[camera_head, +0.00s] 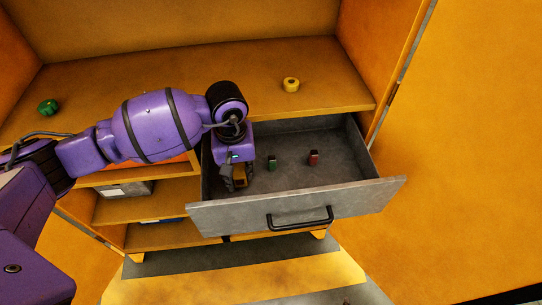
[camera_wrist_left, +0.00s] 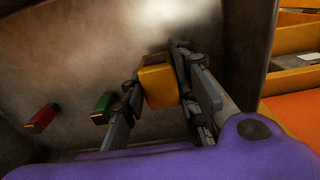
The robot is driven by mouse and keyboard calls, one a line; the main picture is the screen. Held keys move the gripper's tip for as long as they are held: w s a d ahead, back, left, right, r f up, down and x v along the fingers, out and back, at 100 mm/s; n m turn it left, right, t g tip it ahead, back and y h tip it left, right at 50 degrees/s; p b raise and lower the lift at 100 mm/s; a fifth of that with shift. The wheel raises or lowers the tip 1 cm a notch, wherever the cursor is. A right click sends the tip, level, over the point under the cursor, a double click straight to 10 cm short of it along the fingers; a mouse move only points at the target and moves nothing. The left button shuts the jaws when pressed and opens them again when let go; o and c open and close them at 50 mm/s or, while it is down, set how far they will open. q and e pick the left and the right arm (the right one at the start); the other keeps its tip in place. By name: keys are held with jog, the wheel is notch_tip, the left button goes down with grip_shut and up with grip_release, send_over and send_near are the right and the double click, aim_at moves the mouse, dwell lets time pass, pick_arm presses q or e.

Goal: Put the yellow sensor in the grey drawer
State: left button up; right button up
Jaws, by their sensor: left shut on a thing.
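The grey drawer (camera_head: 295,208) is pulled open below the shelf top, with a black handle on its front. My left gripper (camera_head: 239,184) reaches down inside the drawer's left part. It is shut on the yellow sensor (camera_wrist_left: 158,82), a small block held between the two fingers. In the head view the yellow sensor (camera_head: 240,175) is partly covered by the fingers. I cannot tell whether it touches the drawer floor. A green block (camera_head: 272,163) and a red block (camera_head: 314,158) stand in the drawer to the right of the gripper. My right gripper is out of view.
A yellow round piece (camera_head: 291,85) and a green knob-like piece (camera_head: 48,107) sit on the orange shelf top (camera_head: 160,85). Lower shelves at the left hold a grey bin (camera_head: 124,189). An orange panel stands at the right.

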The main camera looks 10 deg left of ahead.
aim_at(238, 171)
pick_arm(q)
jog(key=shift+s+f, duration=0.1)
jog(key=shift+f, duration=1.2)
jog(key=o, duration=1.2)
jog(key=shift+r, duration=0.1)
jog(key=shift+c, duration=0.2)
jog(key=shift+r, duration=0.45)
notch_tip(238, 171, up, 10)
jog(key=shift+r, duration=0.75)
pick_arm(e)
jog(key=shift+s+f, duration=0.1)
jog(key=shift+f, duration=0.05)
